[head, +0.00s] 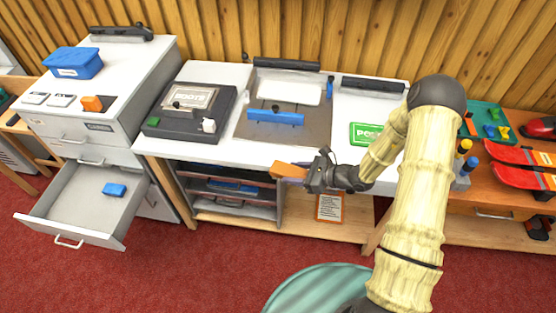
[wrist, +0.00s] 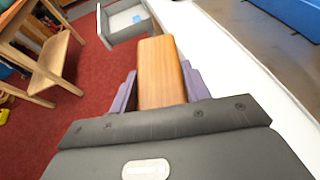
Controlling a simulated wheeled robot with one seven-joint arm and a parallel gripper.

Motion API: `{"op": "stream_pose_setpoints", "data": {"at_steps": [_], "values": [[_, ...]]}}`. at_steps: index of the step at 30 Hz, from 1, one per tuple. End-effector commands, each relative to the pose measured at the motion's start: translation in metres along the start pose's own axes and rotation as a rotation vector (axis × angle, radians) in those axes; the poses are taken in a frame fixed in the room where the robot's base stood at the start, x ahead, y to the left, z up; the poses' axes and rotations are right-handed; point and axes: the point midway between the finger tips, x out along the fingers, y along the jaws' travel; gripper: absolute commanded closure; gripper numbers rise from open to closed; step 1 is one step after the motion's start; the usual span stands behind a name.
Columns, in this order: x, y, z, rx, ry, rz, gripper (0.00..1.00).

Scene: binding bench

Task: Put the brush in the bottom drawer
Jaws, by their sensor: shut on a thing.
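My gripper (head: 297,172) is shut on a wooden orange-brown block, which I take to be the brush (head: 287,168); no bristles show. The gripper holds it in the air at the front edge of the white bench. In the wrist view the brush (wrist: 162,72) sits between the two purple fingers (wrist: 163,88). The drawer (head: 75,208) at the left is pulled out and is the lowest one I can see. A small blue item (head: 115,189) lies in it. The drawer also shows at the top of the wrist view (wrist: 115,30), beyond the brush.
The grey cabinet (head: 150,95) carries a blue box (head: 73,62) and an orange block (head: 92,103). On the bench (head: 225,145) are a dark press-like box (head: 165,122), a blue bar (head: 276,117) and a green sign (head: 365,134). Red floor (head: 200,265) lies open before the bench.

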Motion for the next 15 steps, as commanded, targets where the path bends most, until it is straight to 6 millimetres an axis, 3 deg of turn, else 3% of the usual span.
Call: {"op": "stream_pose_setpoints", "data": {"at_steps": [8, 12, 15], "values": [[-0.057, -0.013, -0.067, 0.066, -0.001, -0.140, 0.91], [-0.089, -0.010, -0.106, 0.101, -0.003, -0.227, 0.91], [-0.102, -0.007, -0.122, 0.113, -0.004, -0.265, 0.91]]}}
